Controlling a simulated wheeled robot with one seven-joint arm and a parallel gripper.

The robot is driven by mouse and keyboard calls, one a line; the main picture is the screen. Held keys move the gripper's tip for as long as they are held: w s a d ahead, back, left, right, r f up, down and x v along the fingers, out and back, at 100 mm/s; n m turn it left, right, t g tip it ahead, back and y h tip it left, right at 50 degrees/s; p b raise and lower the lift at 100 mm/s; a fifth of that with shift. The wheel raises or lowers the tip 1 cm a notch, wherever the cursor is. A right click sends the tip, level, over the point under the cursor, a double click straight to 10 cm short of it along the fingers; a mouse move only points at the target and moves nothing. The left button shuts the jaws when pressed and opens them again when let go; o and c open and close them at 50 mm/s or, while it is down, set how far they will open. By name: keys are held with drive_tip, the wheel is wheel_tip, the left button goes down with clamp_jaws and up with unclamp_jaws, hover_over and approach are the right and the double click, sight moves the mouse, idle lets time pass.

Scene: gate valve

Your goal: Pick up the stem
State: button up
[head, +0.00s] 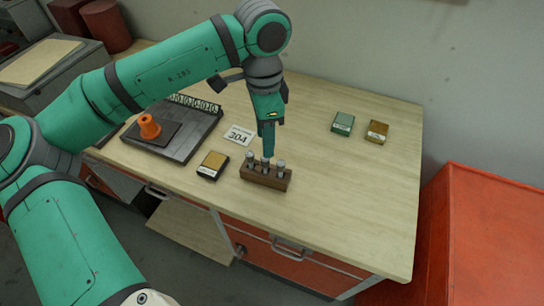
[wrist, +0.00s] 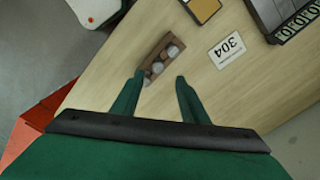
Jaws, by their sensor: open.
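A brown wooden rack (head: 266,180) stands on the workbench, holding 3 grey metal pieces upright in a row: left piece (head: 249,158), middle piece (head: 266,165) and right piece (head: 281,168). They look like stems; I cannot tell which one the task means. My gripper (head: 267,154) points down above the middle piece, its fingers overlapping in the head view. In the wrist view my gripper (wrist: 160,78) is open and empty, its fingertips spread on either side of the near part of the rack (wrist: 163,46). I cannot tell whether they touch anything.
A yellow-topped box (head: 213,163) and a "304" card (head: 240,135) lie left of the rack. A dark tray (head: 185,146) with an orange part (head: 149,126) is farther left. Green (head: 343,122) and brown (head: 377,131) boxes lie right.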

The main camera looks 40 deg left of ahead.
sight(264, 163)
wheel_tip(264, 163, down, 4)
drive_tip(key=shift+r, duration=0.15)
drive_tip(key=shift+w+f, duration=0.1)
drive_tip(key=shift+f, duration=0.3)
drive_tip(key=f, duration=0.4)
drive_tip(key=shift+s+f, duration=0.1)
drive_tip(key=shift+s, duration=0.25)
drive_tip(key=shift+d+f, duration=0.1)
drive_tip(key=shift+f, duration=0.3)
clamp_jaws()
